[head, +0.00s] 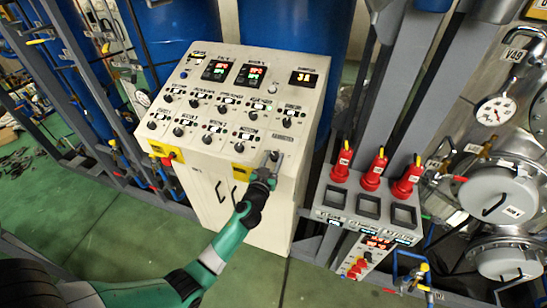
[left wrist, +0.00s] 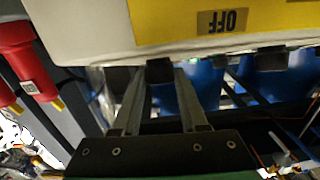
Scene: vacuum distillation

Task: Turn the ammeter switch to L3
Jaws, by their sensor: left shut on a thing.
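The white control panel (head: 208,150) carries several black rotary knobs and a small ammeter display (head: 303,78) with yellow digits. My left gripper (head: 272,159) is at the panel's lower right corner, at the end of the green arm. Its fingers cover the switch there in the head view. In the left wrist view, the fingertips (left wrist: 159,72) are closed around a small black switch knob (left wrist: 159,68) at the panel's edge. The knob's pointer and its position marks cannot be read. My right gripper is not in view.
A yellow plate (left wrist: 225,20) marked OFF is close to the left gripper. Red handles (head: 372,170) stand on a grey box to the right of the panel. Pipes, gauges and a steel vessel (head: 497,192) crowd the right side. Green floor (head: 110,235) is open at front left.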

